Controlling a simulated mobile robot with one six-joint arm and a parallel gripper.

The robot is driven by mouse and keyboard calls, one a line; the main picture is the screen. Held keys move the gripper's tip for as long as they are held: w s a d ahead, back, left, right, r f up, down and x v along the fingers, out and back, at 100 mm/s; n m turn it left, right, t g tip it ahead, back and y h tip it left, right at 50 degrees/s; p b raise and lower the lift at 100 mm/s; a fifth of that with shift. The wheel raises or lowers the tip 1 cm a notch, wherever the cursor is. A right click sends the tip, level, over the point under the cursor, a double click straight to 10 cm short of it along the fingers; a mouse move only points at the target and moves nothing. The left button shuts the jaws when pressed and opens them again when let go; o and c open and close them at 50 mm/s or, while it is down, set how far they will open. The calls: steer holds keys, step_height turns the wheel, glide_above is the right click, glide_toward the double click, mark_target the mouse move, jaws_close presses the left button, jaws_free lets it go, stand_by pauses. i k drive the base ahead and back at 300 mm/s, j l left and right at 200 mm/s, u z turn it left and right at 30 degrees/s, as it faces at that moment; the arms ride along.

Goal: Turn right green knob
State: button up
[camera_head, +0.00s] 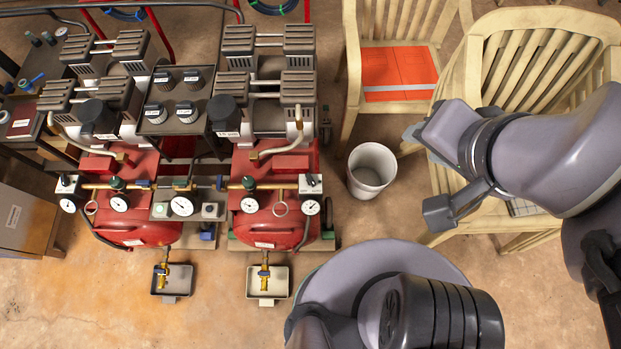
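The right green knob (249,183) sits on the brass pipe at the front of the right red compressor (268,200). A similar left green knob (117,184) sits on the left compressor's brass pipe. My gripper (428,132) is at the end of my grey arm on the right, over the front of the wooden chairs. It is well to the right of the right green knob and touches neither knob. Its fingers are seen too poorly to tell open from shut. I see nothing held in it.
Gauges (182,206), a white-boxed switch (310,184) and brass drain valves over small trays (267,282) surround the pipes. A white bucket (371,168) stands between the right compressor and the wooden chairs (533,65). An orange folder (399,68) lies on one chair.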

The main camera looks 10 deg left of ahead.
mark_target(248, 182)
steer(key=u, duration=1.75)
